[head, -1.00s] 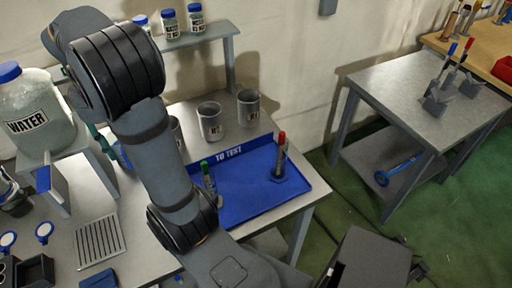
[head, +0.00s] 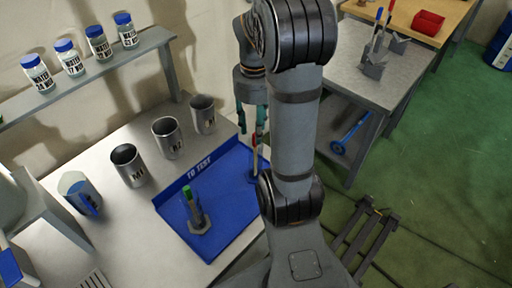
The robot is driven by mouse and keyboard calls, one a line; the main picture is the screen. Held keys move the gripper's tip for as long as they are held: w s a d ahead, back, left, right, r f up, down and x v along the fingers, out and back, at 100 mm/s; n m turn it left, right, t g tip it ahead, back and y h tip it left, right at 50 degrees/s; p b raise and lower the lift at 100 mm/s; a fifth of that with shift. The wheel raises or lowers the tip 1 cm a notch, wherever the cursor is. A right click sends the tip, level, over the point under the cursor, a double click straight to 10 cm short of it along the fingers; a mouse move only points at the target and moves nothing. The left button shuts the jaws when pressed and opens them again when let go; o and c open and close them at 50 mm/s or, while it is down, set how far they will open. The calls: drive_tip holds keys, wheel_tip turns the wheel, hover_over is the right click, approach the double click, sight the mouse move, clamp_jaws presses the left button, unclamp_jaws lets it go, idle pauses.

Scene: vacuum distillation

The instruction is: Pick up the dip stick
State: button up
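Two upright stick-like tools stand in small holders on the blue "TO TEST" tray (head: 222,176). One is a red-topped stick (head: 254,146) at the tray's far right, partly hidden by my arm. The other is a green-topped stick (head: 188,194) nearer the front. I cannot tell for certain which is the dip stick. My gripper (head: 252,119) points down above the red-topped stick, with its teal fingers apart. I cannot tell whether the fingertips touch it.
Metal beakers (head: 167,139) stand in a row left of the tray. A shelf (head: 100,75) with labelled jars is behind them. A grey side table (head: 345,75) with more upright tools stands right of my arm. Green floor is open at right.

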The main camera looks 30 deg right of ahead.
wheel_tip(320, 180, down, 3)
drive_tip(key=shift+w+d+f, duration=0.1)
drive_tip(key=shift+f, duration=0.1)
drive_tip(key=shift+c, duration=1.1)
clamp_jaws()
